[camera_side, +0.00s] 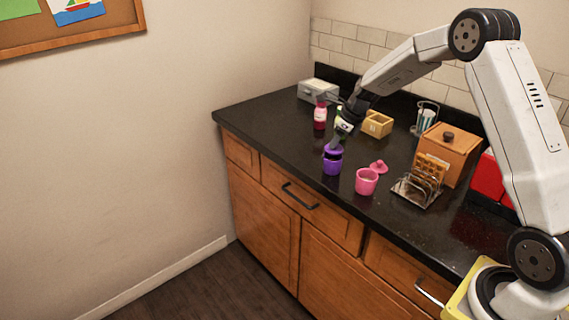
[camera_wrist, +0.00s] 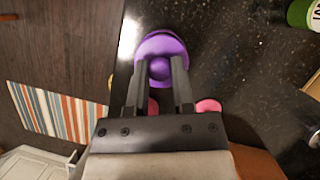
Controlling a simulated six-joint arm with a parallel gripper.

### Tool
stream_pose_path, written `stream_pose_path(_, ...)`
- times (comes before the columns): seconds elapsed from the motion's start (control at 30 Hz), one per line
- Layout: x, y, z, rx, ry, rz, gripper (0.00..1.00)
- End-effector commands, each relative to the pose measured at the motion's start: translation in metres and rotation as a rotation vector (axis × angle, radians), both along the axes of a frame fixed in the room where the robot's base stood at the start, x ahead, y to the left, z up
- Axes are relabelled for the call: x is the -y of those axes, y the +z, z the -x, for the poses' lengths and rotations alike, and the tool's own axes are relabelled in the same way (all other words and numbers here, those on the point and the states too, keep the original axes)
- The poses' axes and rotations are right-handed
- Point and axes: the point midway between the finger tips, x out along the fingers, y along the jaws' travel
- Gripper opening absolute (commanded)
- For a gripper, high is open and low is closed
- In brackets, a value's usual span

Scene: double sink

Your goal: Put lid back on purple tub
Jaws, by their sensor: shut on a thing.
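The purple tub (camera_side: 332,167) stands upright near the front edge of the dark counter. My gripper (camera_side: 336,143) points down above it and is shut on the purple lid (camera_side: 333,150). In the wrist view, the fingers of my gripper (camera_wrist: 160,68) are on either side of the knob of the purple lid (camera_wrist: 161,45). The lid is over the tub's mouth, with a dark band between them in the side view. I cannot tell whether their rims touch. The lid hides most of the tub in the wrist view.
A pink tub (camera_side: 366,182) and its pink lid (camera_side: 379,167) are close by on the right. A toast rack (camera_side: 418,188) stands farther right. A red bottle (camera_side: 320,115), green bottle (camera_side: 341,129) and yellow box (camera_side: 377,124) are behind. The counter's front left is clear.

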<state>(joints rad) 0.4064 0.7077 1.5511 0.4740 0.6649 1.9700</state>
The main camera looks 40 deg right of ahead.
Motion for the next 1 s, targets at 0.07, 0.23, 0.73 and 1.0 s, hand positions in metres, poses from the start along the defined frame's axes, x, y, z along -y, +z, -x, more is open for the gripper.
stream_pose_path(0.07, 0.000, -0.006, 0.000, -0.001, -0.001, -0.001, 0.00)
stream_pose_path(0.23, 0.000, -0.013, 0.000, -0.001, -0.001, -0.002, 0.00)
stream_pose_path(0.73, 0.000, -0.016, 0.000, 0.000, -0.001, 0.000, 0.00)
stream_pose_path(1.0, 0.000, -0.016, 0.000, 0.000, -0.001, 0.000, 0.00)
